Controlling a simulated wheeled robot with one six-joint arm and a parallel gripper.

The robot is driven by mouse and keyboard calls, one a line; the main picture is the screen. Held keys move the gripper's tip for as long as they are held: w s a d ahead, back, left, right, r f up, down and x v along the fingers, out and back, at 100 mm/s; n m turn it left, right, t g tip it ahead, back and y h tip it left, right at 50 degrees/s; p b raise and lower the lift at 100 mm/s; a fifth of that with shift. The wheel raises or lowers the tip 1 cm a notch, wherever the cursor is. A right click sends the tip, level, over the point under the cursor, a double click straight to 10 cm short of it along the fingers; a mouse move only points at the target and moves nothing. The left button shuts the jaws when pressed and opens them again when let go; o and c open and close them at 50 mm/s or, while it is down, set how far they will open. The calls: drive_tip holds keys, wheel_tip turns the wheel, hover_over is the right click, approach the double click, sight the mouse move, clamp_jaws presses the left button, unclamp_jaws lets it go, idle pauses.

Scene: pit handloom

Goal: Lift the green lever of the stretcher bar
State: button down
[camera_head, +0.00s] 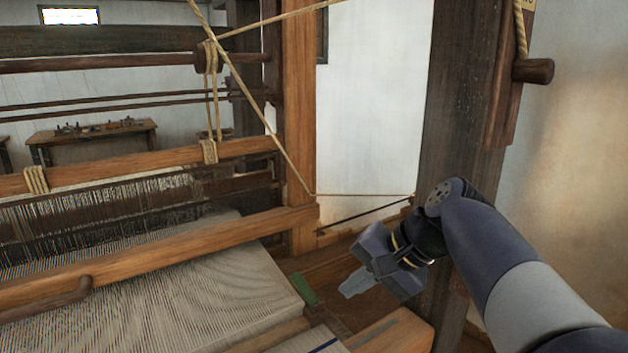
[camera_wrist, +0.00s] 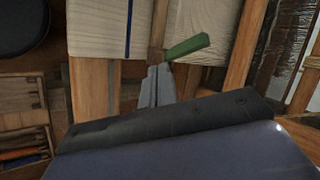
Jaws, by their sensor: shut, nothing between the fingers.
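The green lever (camera_head: 304,288) is a short green bar near the right edge of the cloth, beside the wooden front beam. It also shows in the wrist view (camera_wrist: 188,46), slanting up to the right from a dark wooden bar (camera_wrist: 158,38), the visible end of the stretcher bar. My gripper (camera_head: 354,286) is shut and empty, to the right of the lever in the head view. In the wrist view my gripper (camera_wrist: 157,84) points toward the lever's lower left end. Whether the fingertips touch it cannot be told.
The woven cloth with a blue stripe (camera_wrist: 128,28) lies beside the lever. A wooden loom post (camera_head: 300,120) and a dark thick post (camera_head: 460,110) stand behind and right. A beater beam (camera_head: 160,252) crosses the warp on the left. A rope (camera_head: 255,90) hangs diagonally above.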

drive_tip(key=s+d+r+n, duration=0.1)
drive_tip(key=d+r+n, duration=0.1)
drive_tip(key=d+r, duration=0.2)
drive_tip(key=shift+s+r+n+g+y, duration=0.25)
drive_tip(key=shift+r+n+g+y, duration=0.05)
drive_tip(key=shift+r, duration=1.15)
